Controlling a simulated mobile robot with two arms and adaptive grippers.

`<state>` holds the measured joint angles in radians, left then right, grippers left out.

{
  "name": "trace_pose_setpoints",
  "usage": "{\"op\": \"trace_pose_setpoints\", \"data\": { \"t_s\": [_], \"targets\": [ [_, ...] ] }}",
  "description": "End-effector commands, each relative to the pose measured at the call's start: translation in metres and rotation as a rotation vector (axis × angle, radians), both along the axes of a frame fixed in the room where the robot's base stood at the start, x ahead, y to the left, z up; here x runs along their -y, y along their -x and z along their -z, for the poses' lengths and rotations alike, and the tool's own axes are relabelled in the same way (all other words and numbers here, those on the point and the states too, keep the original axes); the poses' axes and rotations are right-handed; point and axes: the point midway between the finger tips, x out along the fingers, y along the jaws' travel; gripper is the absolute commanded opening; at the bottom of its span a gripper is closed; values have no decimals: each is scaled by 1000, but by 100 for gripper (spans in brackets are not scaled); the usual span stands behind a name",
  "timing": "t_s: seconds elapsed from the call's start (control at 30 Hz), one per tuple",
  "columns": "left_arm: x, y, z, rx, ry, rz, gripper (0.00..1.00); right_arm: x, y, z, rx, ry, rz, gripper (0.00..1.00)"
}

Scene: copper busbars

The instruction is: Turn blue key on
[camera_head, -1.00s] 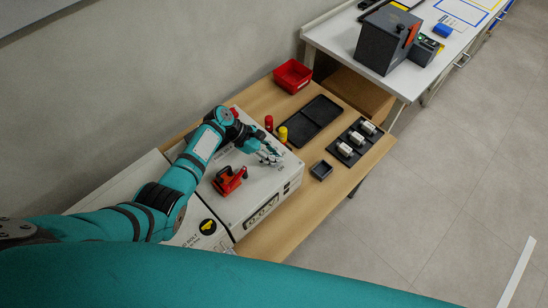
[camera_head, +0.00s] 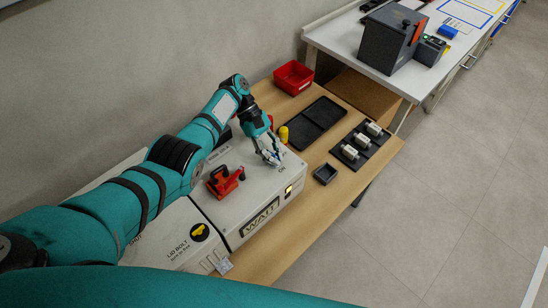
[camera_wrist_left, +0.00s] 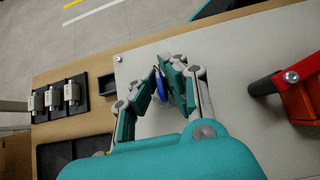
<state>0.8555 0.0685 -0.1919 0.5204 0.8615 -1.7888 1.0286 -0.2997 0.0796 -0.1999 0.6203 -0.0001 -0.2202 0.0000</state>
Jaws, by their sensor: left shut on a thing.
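The blue key (camera_wrist_left: 161,88) shows in the left wrist view between the fingertips of my left gripper (camera_wrist_left: 166,82). It stands on the top of a light grey box (camera_head: 235,205). In the head view my left gripper (camera_head: 274,158) reaches down to the box top near its right side, and the fingers hide most of the key. The gripper is shut on the blue key. The key's exact turn angle cannot be read. My right gripper is not in view.
A red clamp-like part (camera_head: 224,181) stands on the box, left of the gripper. A yellow cylinder (camera_head: 284,134) stands behind it. A black tray (camera_head: 317,123), a small black bin (camera_head: 325,174), a rack of white parts (camera_head: 349,152) and a red bin (camera_head: 293,77) lie on the wooden table.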

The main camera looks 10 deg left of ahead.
Motion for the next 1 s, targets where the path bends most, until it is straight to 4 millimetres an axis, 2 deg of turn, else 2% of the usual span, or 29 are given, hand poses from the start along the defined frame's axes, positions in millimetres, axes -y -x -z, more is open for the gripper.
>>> {"op": "trace_pose_setpoints", "data": {
  "t_s": [0.5,0.53,0.7,1.0],
  "targets": [
    [-1,0,1,1,-4,20,0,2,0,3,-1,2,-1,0],
    [-1,0,1,1,-4,20,9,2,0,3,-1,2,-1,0],
    [-1,0,1,0,-3,18,29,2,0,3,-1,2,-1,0],
    [-2,-2,-2,1,-2,17,29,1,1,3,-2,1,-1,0]
  ]
}}
